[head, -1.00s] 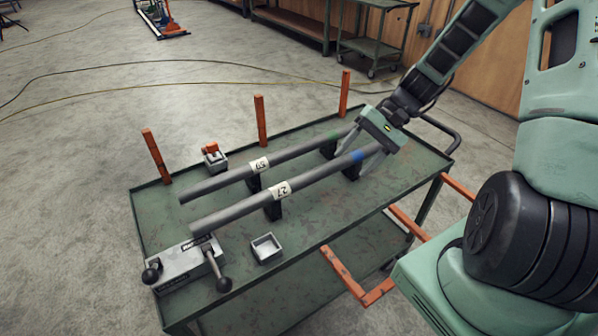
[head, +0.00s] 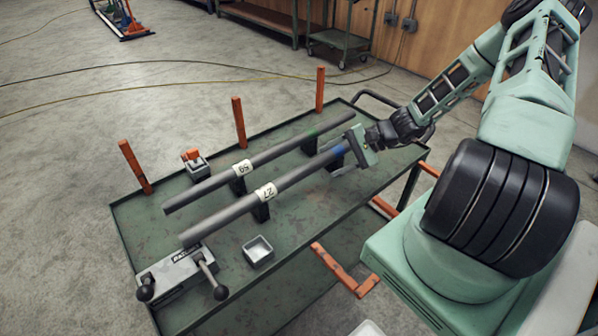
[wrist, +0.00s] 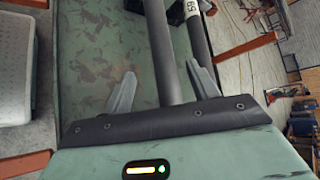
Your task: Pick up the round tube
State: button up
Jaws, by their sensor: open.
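Two long grey tubes lie parallel on black supports on the green cart (head: 295,232). The nearer tube (head: 225,218) has a white label "27" and a blue band near its right end. The farther tube (head: 205,184) has a label "59" and a green band. Both look round in the head view; I cannot tell a difference in section. My gripper (head: 338,168) is open at the blue-banded end of the "27" tube. In the wrist view, this tube (wrist: 166,50) runs between the open fingers (wrist: 163,90); the "59" tube (wrist: 196,35) is outside the right finger. Contact is unclear.
A grey clamp block with black knobs (head: 172,277) sits at the cart's near left corner. A small block with an orange top (head: 195,163) and upright orange posts (head: 239,122) stand along the far side.

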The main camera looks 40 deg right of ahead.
aim_at(310, 168)
jog(key=p+x, duration=0.2)
jog(key=x, duration=0.6)
jog(key=shift+w+a, duration=0.25)
grip_shut()
